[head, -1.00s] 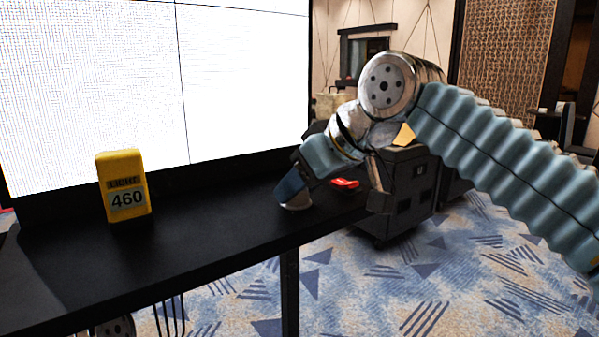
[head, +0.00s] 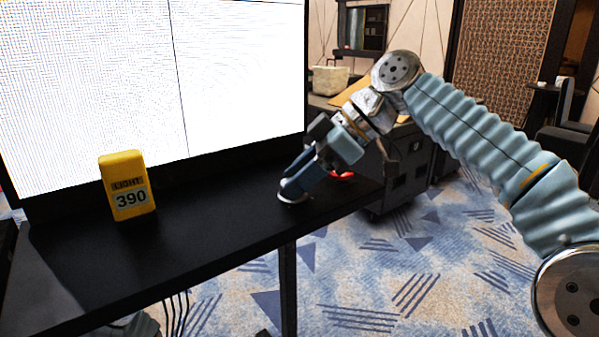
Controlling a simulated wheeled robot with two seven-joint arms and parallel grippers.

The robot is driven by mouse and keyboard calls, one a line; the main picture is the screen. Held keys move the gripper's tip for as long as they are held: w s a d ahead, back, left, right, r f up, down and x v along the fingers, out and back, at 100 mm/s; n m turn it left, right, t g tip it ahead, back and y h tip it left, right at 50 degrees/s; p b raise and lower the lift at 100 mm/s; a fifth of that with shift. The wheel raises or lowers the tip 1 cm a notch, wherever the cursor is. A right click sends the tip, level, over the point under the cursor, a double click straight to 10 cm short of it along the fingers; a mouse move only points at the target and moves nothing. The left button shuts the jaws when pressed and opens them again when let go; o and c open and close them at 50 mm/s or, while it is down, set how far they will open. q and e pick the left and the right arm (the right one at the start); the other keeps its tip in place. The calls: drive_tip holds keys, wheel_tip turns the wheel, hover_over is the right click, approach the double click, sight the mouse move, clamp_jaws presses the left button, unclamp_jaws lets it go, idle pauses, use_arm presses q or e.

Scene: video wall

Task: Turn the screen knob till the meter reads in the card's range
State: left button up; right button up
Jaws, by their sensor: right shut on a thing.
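The yellow meter (head: 124,200) stands upright on the black table at the left, labelled LIGHT, and its display reads 390. The knob (head: 291,198) shows as a small silvery rim on the table top, mostly covered by my right gripper. My right gripper (head: 293,187) points down and is shut on the knob. The screen (head: 90,90) behind the meter is lit almost white. I cannot make out a card with a range in this view. My left gripper is not in view.
The black table (head: 190,225) is clear between the meter and the knob. A red object (head: 342,175) lies behind my right gripper, partly hidden. A dark cabinet (head: 408,180) stands behind the table's right end. Patterned carpet lies in front.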

drive_tip(key=shift+f+n+g, duration=0.2)
drive_tip(key=shift+n+g, duration=0.1)
drive_tip(key=o, duration=1.1)
drive_tip(key=shift+c, duration=0.2)
drive_tip(key=shift+r, duration=0.1)
drive_tip(key=shift+r, duration=0.1)
